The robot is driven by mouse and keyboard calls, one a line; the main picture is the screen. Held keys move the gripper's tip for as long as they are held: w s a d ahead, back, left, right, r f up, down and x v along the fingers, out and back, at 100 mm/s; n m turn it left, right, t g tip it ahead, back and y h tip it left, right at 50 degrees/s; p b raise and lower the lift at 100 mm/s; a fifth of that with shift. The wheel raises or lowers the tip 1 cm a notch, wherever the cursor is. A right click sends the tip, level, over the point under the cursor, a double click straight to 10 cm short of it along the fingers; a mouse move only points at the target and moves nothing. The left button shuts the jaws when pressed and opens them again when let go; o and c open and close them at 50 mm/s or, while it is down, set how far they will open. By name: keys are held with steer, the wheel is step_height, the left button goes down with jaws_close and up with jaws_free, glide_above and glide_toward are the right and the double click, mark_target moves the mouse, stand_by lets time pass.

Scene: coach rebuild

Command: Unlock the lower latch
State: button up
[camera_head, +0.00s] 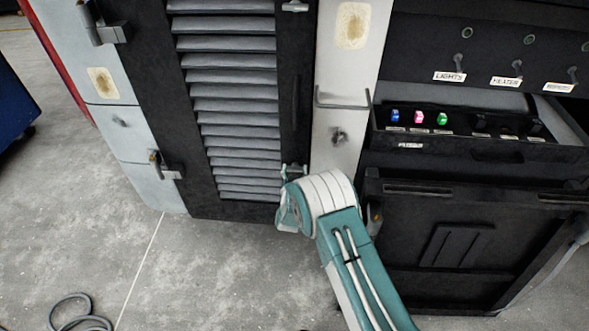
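The louvered door (236,92) is black-framed with grey slats and stands upright at the left centre. A small grey metal fitting, seemingly the lower latch (293,169), sits at the door's lower right edge; my wrist partly covers it. A similar upper latch (295,6) shows at the top edge of the view. My teal and white arm reaches up from the bottom right. My gripper (287,212) is at the arm's end, just below and close to the lower latch. Its fingers are hidden or too small to make out, so contact cannot be told.
Right of the door are a pale panel with a bracket (343,103) and a black console. An open drawer (470,151) holds blue, pink and green fuses. Switches sit above it. Hinges (163,168) line the door's left. A cable (80,312) lies on the otherwise clear floor.

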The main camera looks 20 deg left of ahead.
steer(key=shift+m, duration=0.4)
steer(key=m, duration=0.3)
steer(key=shift+a+m, duration=0.1)
steer(key=shift+m, duration=0.2)
steer(key=m, duration=0.4)
steer(key=shift+m, duration=0.3)
steer(key=m, duration=0.5)
steer(key=shift+f+m, duration=0.1)
steer(key=shift+m, duration=1.8)
steer(key=shift+d, duration=0.2)
steer(key=shift+f+m, duration=0.1)
steer(key=shift+m, duration=0.2)
steer(key=o, duration=1)
steer(key=shift+d, duration=0.1)
